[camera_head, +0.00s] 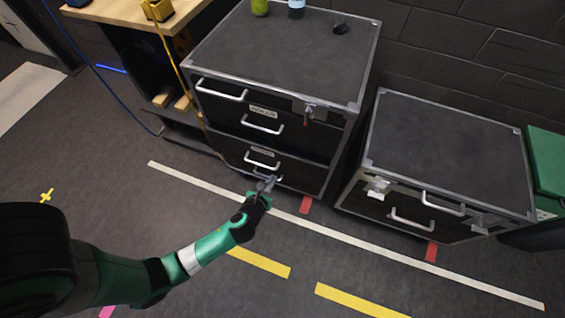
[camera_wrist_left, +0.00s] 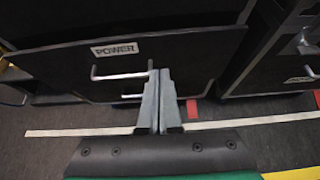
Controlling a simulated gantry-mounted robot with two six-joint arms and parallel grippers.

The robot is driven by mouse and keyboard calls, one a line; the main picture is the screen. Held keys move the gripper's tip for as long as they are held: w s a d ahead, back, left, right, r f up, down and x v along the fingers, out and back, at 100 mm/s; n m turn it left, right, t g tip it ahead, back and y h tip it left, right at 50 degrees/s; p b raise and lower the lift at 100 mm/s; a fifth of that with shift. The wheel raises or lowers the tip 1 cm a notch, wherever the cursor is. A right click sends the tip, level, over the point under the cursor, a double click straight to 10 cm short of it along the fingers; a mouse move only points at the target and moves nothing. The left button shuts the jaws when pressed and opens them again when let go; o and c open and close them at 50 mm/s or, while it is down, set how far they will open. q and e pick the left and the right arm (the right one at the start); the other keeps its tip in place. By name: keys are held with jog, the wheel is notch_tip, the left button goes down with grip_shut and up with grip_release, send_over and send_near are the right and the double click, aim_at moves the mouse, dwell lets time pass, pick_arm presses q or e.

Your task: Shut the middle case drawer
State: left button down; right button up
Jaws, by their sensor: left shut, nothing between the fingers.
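A dark case with metal edges (camera_head: 285,45) stands at the upper middle of the head view, with several pale handles on its front. A labelled drawer front (camera_head: 290,165) low on the case has a pale handle (camera_head: 262,161). In the left wrist view a dark front with a POWER label (camera_wrist_left: 200,62) fills the upper middle, with a bar handle (camera_wrist_left: 118,75) below the label. How far each drawer stands out is hard to tell. My left gripper (camera_head: 267,183) is shut and empty, close in front of the lower drawer. Its fingertips (camera_wrist_left: 158,72) overlap the handle's right end; contact is unclear. My right gripper is not seen.
A second, lower case (camera_head: 450,140) stands to the right, with a green box (camera_head: 546,160) beyond it. A wooden bench (camera_head: 125,12) is at the left. The taped floor in front is clear.

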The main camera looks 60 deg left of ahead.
aim_at(285, 157)
pick_arm(q)
jog(key=b+x, duration=0.1)
jog(key=x, duration=0.2)
jog(key=b+x, duration=0.2)
jog(key=x, duration=0.1)
jog(key=r+b+x, duration=0.1)
jog(key=x, duration=0.3)
jog(key=shift+w+a+b, duration=0.15)
jog(key=shift+w+b, duration=0.1)
jog(key=shift+b, duration=0.1)
jog(key=shift+w+a+r, duration=0.2)
jog(key=shift+w+a, duration=0.1)
jog(key=shift+w, duration=0.1)
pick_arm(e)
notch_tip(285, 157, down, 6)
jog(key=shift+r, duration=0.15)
pick_arm(q)
jog(key=shift+a, duration=0.1)
